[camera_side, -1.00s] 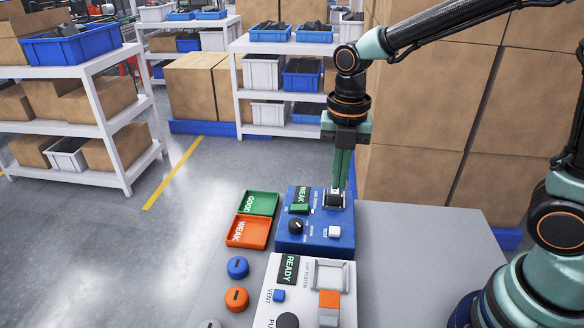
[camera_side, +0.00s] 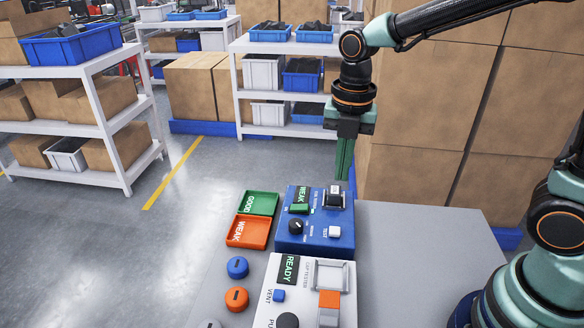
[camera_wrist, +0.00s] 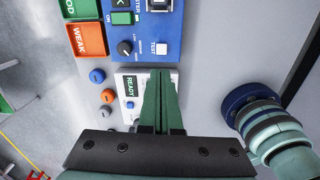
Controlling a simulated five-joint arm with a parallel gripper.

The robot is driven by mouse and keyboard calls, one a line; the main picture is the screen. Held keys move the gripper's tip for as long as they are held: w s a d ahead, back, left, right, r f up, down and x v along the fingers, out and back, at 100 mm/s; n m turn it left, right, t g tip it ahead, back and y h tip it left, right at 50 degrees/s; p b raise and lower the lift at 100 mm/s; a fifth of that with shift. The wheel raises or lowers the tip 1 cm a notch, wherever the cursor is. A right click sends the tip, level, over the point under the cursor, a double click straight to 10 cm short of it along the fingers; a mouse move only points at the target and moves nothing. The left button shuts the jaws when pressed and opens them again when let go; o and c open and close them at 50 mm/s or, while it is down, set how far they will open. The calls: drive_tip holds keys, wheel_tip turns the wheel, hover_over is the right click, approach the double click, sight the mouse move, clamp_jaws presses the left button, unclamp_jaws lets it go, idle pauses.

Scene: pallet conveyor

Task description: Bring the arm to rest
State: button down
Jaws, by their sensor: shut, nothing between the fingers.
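My gripper (camera_side: 344,160) hangs pointing down above the far end of the blue tester box (camera_side: 290,240), with its green fingers together and nothing between them. Its fingertips are just above and apart from the black piece (camera_side: 334,188) that sits in the slot at the box's far right. In the wrist view my gripper (camera_wrist: 161,75) shows as two closed green fingers over the white panel marked READY (camera_wrist: 129,88). The blue box (camera_wrist: 172,22) is at the top of that view.
A green GOOD tray (camera_side: 262,198) and an orange WEAK tray (camera_side: 236,234) lie left of the blue box. Blue (camera_side: 237,267) and orange (camera_side: 236,299) round caps lie in front. The white READY panel (camera_side: 265,315) is nearest. Bare grey tabletop (camera_side: 430,260) lies right. Stacked cartons (camera_side: 410,180) stand behind.

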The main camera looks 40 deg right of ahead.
drive_tip(key=s+d+r+m+t, duration=0.2)
drive_tip(key=s+d+r+m, duration=0.1)
drive_tip(key=m, duration=1)
drive_tip(key=s+d+r+m+t, duration=0.3)
drive_tip(key=d+m, duration=0.1)
drive_tip(key=m, duration=0.9)
